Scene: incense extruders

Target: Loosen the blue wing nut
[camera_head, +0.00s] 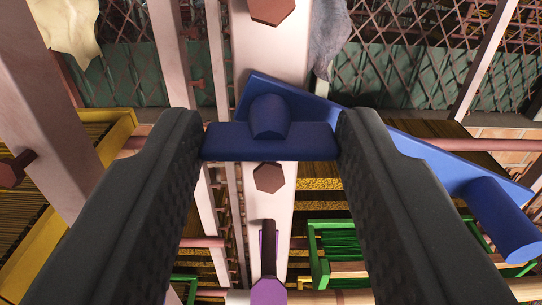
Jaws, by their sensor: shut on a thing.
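The blue wing nut (225,143) is a flat blue bar with a rounded hub in the middle, at the centre of the head view. My gripper (270,135) is shut on it, with one black finger against each end of the bar. The bar lies level across the picture. Behind it a longer blue plate (420,155) slants from upper left to lower right and ends in a blue cylindrical handle (505,218). My right finger hides part of this plate.
A pale upright beam (270,60) runs behind the nut, with brown hex bolts above and below (268,177). A purple part with a dark rod (268,255) is below. A yellow frame (122,130) is left, a green frame (318,250) lower right. Cloths hang at the top.

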